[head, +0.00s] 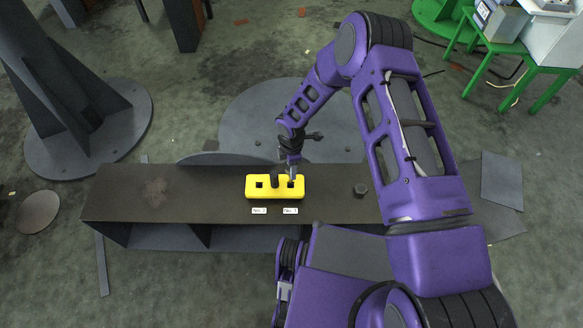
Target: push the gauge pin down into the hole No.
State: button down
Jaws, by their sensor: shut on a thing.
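A yellow block (262,193) lies on the dark bench, with two square dark holes in its top. The left hole (260,184) is clear. My gripper (292,177) points down at the right hole (291,184), shut on what looks like the gauge pin. The pin is small and mostly hidden by the fingers, so I cannot tell how far it is in the hole. A dark upright piece (275,180) shows between the two holes. Two white labels lie in front of the block, the left one (259,211) and the right one (290,211); their small print seems to read No.2 and No.1.
The dark bench top (210,200) is mostly bare to the left, with a rusty patch (155,192). A dark nut-like piece (360,190) sits to the right of the block. Green tables (500,48) with equipment stand at the far right.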

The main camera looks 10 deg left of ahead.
jog(key=shift+f, duration=3.75)
jog(key=shift+c, duration=2)
grip_release()
notch_tip(320, 180, up, 17)
jog(key=p, duration=0.2)
jog(key=shift+r+p, duration=0.2)
jog(key=shift+p, duration=0.2)
